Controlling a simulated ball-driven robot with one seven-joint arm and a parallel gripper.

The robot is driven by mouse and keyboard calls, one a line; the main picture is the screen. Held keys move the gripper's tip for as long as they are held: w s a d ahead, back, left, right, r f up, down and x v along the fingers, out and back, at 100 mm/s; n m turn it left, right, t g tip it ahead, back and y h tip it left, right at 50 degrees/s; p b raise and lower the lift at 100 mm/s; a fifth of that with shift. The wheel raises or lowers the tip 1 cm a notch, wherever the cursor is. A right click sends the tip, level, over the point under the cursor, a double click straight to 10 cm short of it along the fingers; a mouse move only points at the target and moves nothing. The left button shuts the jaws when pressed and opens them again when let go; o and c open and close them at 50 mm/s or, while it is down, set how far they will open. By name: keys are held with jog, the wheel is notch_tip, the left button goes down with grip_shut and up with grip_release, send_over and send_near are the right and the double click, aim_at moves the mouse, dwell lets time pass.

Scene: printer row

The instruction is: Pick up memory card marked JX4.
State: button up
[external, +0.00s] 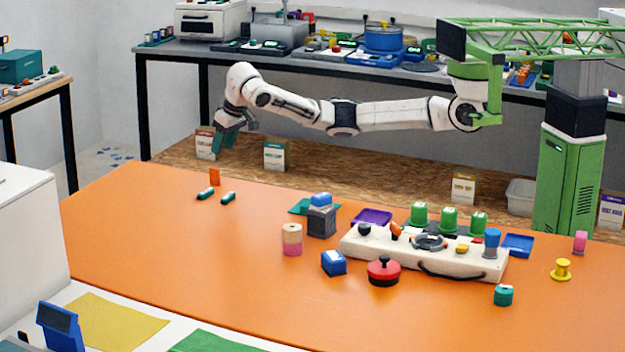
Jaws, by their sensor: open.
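No marking JX4 can be read in this view, so I cannot tell which item is the memory card. Small candidates on the orange table (130,235) are an upright orange piece (215,177) and two small dark green pieces (206,194) lying in front of it, at the far left. My gripper (224,146) has teal fingers pointing down. It is open, appears empty, and hangs above and apart from these pieces, near the table's far left edge in the picture.
A white panel (385,251) with green knobs, a dark grey block (321,221), a pink-and-tan cylinder (292,239) and a red lidded pot (383,271) stand mid-table. Boxes (275,155) stand on the board behind. The table's left part is mostly clear.

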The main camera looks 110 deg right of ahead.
aim_at(215, 168)
jog(key=b+x, duration=0.2)
jog(key=x, duration=0.8)
jog(key=shift+d, duration=0.1)
grip_shut()
